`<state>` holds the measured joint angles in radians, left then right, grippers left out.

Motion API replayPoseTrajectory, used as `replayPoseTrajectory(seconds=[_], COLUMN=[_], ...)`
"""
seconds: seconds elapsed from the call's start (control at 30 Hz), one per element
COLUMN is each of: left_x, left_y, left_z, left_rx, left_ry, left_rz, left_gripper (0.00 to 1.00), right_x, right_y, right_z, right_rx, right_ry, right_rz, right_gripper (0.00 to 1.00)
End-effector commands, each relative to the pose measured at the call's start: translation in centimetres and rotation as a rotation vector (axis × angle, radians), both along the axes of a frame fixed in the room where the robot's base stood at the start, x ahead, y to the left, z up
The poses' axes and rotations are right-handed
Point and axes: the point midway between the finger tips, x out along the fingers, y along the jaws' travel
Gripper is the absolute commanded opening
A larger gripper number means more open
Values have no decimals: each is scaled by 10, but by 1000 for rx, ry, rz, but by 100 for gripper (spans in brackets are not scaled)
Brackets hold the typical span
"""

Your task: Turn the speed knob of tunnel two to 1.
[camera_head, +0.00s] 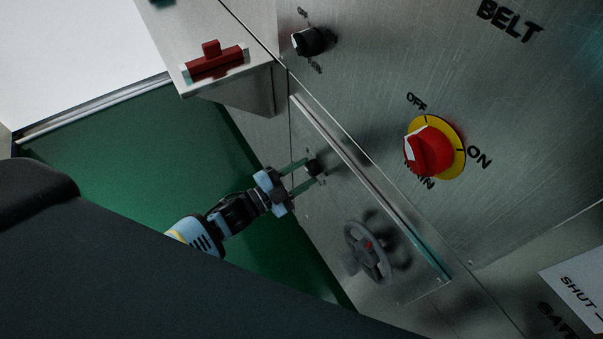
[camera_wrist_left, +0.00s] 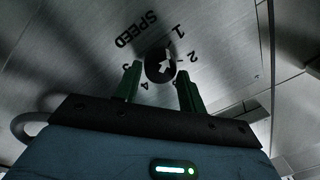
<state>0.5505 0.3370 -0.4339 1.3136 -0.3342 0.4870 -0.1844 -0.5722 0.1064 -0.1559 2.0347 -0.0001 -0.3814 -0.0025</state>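The speed knob (camera_wrist_left: 160,65) is a small round black knob with a white arrow-like mark on its face. The word SPEED and the digits 1, 2 and 4 are printed around it; another digit by the left finger is hard to read. In the head view the knob (camera_head: 312,167) shows small on the metal panel. My left gripper (camera_head: 308,173) is at the knob, one green finger on each side. In the left wrist view the gripper (camera_wrist_left: 160,76) is open with gaps beside the knob; I cannot tell how deep the fingers reach. My right gripper is not in view.
A grey handwheel (camera_head: 366,252) sits lower right of the knob. A long rail (camera_head: 370,187) runs diagonally beside it. A red rotary switch (camera_head: 428,152) on a yellow plate, a black knob (camera_head: 307,42) and a red clamp-like part (camera_head: 213,62) are farther off.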

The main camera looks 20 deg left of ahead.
Motion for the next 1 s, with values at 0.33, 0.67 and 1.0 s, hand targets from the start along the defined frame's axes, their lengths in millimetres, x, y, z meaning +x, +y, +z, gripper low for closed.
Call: replayPoseTrajectory(seconds=[0.33,0.67,1.0], left_x=[0,-26,-60], left_y=[0,19,43], left_z=[0,-3,-6], left_rx=[2,4,2], left_ry=[-1,1,0], left_rz=[0,1,0], left_gripper=[57,57,57], right_x=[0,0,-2], right_y=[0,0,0], right_z=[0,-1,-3], right_rx=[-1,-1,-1], right_ry=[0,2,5], right_rz=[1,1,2], right_gripper=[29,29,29])
